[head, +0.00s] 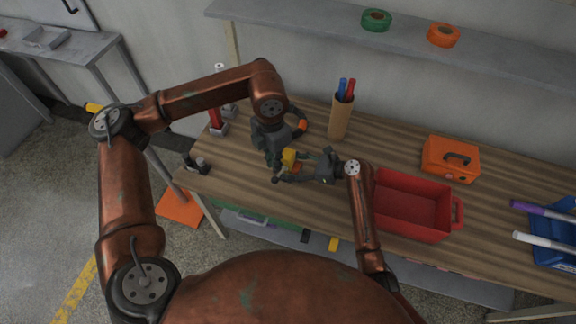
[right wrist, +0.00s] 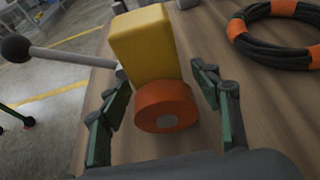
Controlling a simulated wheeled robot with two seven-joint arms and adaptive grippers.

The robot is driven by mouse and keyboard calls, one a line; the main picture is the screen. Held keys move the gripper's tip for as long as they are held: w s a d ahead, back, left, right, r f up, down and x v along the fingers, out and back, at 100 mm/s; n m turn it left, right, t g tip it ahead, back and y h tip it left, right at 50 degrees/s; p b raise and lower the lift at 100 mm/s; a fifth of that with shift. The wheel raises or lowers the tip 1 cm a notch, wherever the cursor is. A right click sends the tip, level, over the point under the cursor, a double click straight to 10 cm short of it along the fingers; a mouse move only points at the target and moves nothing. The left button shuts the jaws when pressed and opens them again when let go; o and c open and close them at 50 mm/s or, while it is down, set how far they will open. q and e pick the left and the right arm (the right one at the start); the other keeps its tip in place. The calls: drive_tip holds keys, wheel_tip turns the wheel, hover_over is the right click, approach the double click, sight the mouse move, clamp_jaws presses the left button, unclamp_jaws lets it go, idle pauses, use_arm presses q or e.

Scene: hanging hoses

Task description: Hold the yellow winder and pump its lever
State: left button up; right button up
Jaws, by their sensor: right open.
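The yellow winder (head: 289,156) stands on the wooden bench in the head view, partly hidden by my grippers. In the right wrist view the winder (right wrist: 142,45) is a yellow block with an orange drum (right wrist: 166,106) at its near side. Its grey lever (right wrist: 75,57) sticks out to the left and ends in a black ball (right wrist: 15,48). My right gripper (right wrist: 157,118) is open, with its fingers apart on either side of the drum and no clear contact. My left gripper (head: 276,158) is at the winder from behind; its fingertips are too small to judge.
A black hose coil with orange bands (right wrist: 276,10) lies beside the winder. A brown tube with pens (head: 340,118) stands behind. A red bin (head: 410,232), an orange case (head: 450,160) and a blue tray (head: 553,252) occupy the right side. A shelf (head: 480,52) runs above the bench.

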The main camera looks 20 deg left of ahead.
drive_tip(key=v, duration=1.2)
